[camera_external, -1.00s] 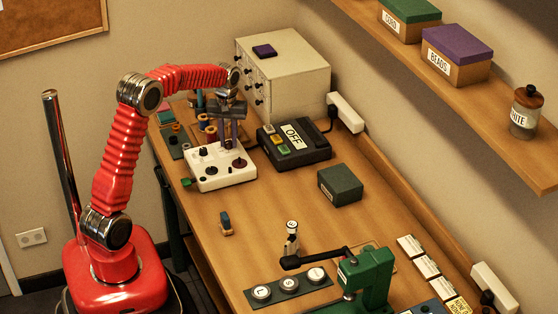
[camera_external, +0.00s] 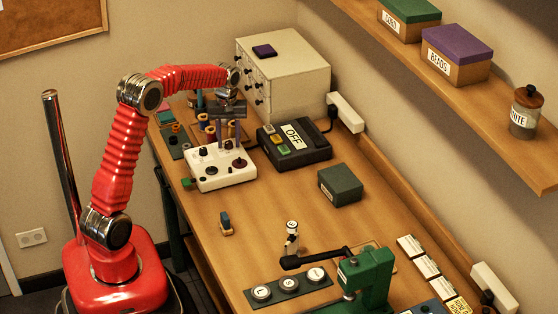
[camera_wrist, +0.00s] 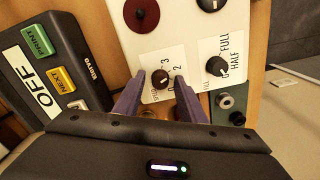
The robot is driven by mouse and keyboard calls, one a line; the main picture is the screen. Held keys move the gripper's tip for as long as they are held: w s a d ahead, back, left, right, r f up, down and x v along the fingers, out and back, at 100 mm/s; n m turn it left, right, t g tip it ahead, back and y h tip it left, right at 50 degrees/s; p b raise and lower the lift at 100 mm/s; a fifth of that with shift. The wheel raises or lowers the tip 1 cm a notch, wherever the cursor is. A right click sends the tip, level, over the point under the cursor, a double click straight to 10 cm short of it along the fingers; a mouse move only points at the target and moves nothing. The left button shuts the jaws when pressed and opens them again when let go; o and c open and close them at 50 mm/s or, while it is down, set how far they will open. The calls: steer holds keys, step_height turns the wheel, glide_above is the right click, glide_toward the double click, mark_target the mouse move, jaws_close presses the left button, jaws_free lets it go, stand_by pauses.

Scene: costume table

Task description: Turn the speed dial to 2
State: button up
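The speed dial (camera_wrist: 162,78) is a small dark round knob on a white label with numbers, on the white control box (camera_external: 222,179). A 2 and a 3 can be read beside it; I cannot tell surely which number its small pale mark points at. My gripper (camera_wrist: 160,86) is open, with one purple finger on each side of the dial in the wrist view. In the external view my gripper (camera_external: 229,145) points down over the box's back part. Whether the fingers touch the dial is not clear.
The box also bears a dark red knob (camera_wrist: 141,14) and a black HALF/FULL knob (camera_wrist: 216,66). A dark OFF device (camera_external: 294,143) stands right beside the box. Spools (camera_external: 209,131) stand behind it. The wood in front of the box is mostly clear.

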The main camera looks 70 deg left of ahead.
mark_target(229, 142)
steer(key=shift+o, duration=0.2)
steer(key=shift+r, duration=0.1)
step_height(229, 142, up, 14)
steer(key=shift+f, duration=0.25)
stand_by(0.3)
stand_by(0.5)
